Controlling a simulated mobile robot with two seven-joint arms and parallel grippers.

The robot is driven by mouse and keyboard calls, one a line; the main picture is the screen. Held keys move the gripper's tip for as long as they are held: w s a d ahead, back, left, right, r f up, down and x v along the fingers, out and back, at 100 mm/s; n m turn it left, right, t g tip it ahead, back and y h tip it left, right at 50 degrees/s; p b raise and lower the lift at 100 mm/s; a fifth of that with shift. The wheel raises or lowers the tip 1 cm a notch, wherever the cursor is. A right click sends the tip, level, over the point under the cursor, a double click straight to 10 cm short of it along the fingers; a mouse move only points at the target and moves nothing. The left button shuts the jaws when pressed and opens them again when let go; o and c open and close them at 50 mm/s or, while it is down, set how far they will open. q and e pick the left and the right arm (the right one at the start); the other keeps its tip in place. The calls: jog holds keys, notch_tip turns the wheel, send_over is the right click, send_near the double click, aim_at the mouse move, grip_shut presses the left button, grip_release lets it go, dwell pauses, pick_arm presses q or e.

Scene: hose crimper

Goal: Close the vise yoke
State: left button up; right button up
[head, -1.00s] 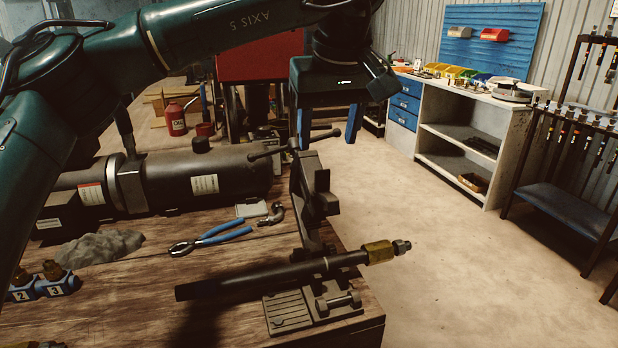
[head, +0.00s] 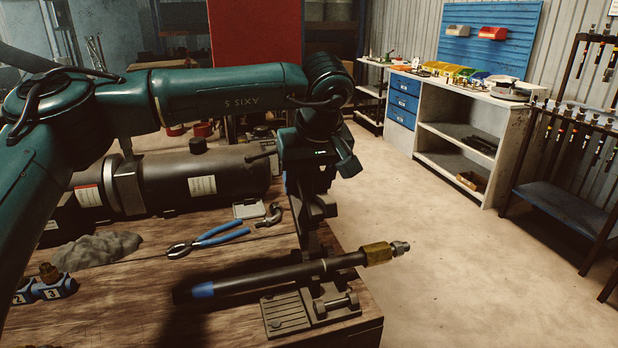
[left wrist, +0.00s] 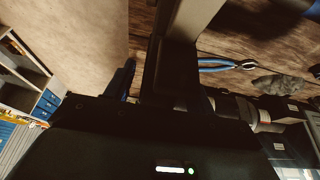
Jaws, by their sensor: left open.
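The vise yoke (head: 318,204) is a dark metal frame standing raised at the right end of the bench. Its upper part is hidden in the head view behind my left gripper (head: 315,155). In the left wrist view, the dark yoke bar (left wrist: 172,65) runs between the blue fingers of my left gripper (left wrist: 163,85). The fingers are open, one on each side; whether either touches the bar I cannot tell. The vise base (head: 287,312) sits at the bench corner, with a dark hose (head: 270,279) and its brass fitting (head: 377,253) lying across it. My right gripper is not visible.
Blue-handled pliers (head: 215,238) and an elbow fitting (head: 271,215) lie left of the yoke. A large dark cylinder (head: 165,185) lies behind them. Open floor (head: 470,270) is to the right, with a shelf unit (head: 455,150) beyond.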

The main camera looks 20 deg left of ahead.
pick_arm(q)
jog(key=shift+f, duration=0.1)
jog(key=shift+c, duration=0.5)
grip_shut()
